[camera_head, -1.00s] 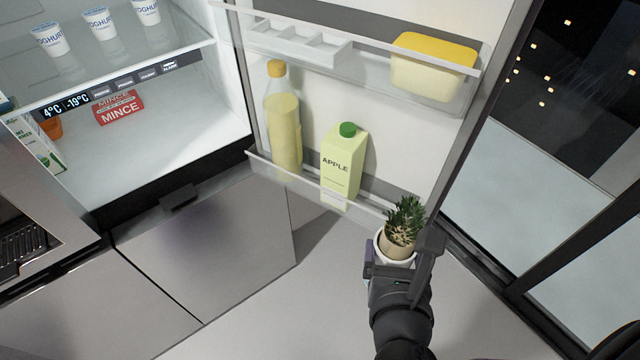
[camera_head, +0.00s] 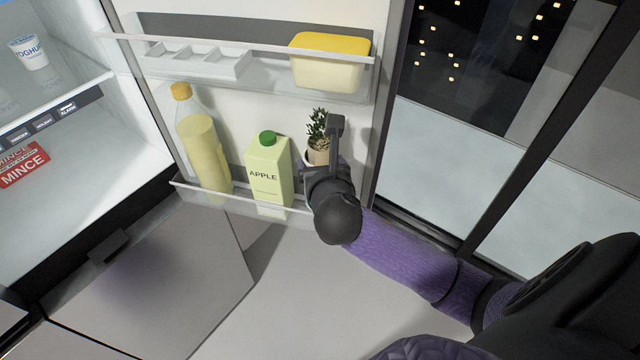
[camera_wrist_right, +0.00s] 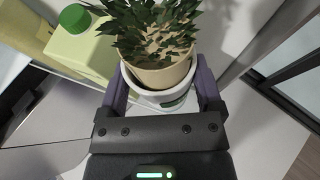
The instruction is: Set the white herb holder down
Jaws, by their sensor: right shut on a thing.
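The white herb holder (camera_wrist_right: 164,98) is a round white pot with a beige inner pot and a leafy green plant (camera_wrist_right: 150,30). My right gripper (camera_wrist_right: 160,92) is shut on it, with a finger on each side. In the head view my right gripper (camera_head: 326,168) holds it at the right end of the fridge door's lower shelf (camera_head: 235,203), right of the apple carton. The plant (camera_head: 318,128) stands upright there. My gripper hides most of the holder, and I cannot tell whether its base touches the shelf. My left gripper is not in view.
An apple juice carton (camera_head: 268,178) and a yellow bottle (camera_head: 203,150) stand on the lower door shelf. A yellow-lidded tub (camera_head: 328,66) and an egg tray (camera_head: 195,62) are on the shelf above. The open fridge interior (camera_head: 70,150) is at left.

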